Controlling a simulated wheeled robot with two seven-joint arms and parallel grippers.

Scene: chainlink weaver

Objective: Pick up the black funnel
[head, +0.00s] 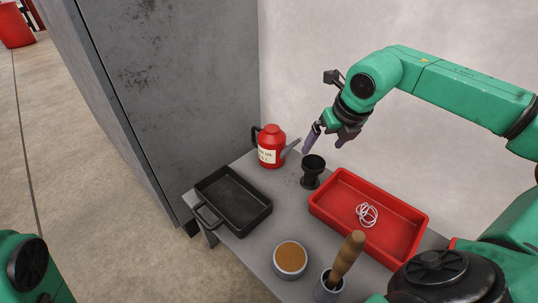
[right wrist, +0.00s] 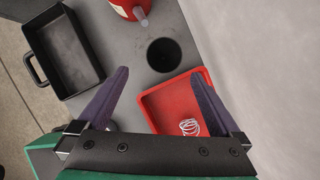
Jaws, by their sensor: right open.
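The black funnel (head: 312,172) stands upright on the grey table, between the red oil can and the red tray. In the right wrist view its round dark mouth (right wrist: 164,55) faces the camera, ahead of and between the two fingers. My right gripper (head: 325,140) is open and empty, above the funnel and apart from it; its purple fingers also show in the right wrist view (right wrist: 165,92). Of my left arm, only a green part shows at the lower left corner of the head view; its gripper is not seen.
A red oil can (head: 271,148) stands behind left of the funnel. A red tray (head: 345,212) holds white rings (head: 367,215). A black pan (head: 234,205) lies at left. A cup of brown stuff (head: 290,259) and a wooden-handled tool (head: 346,258) in a pot stand in front.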

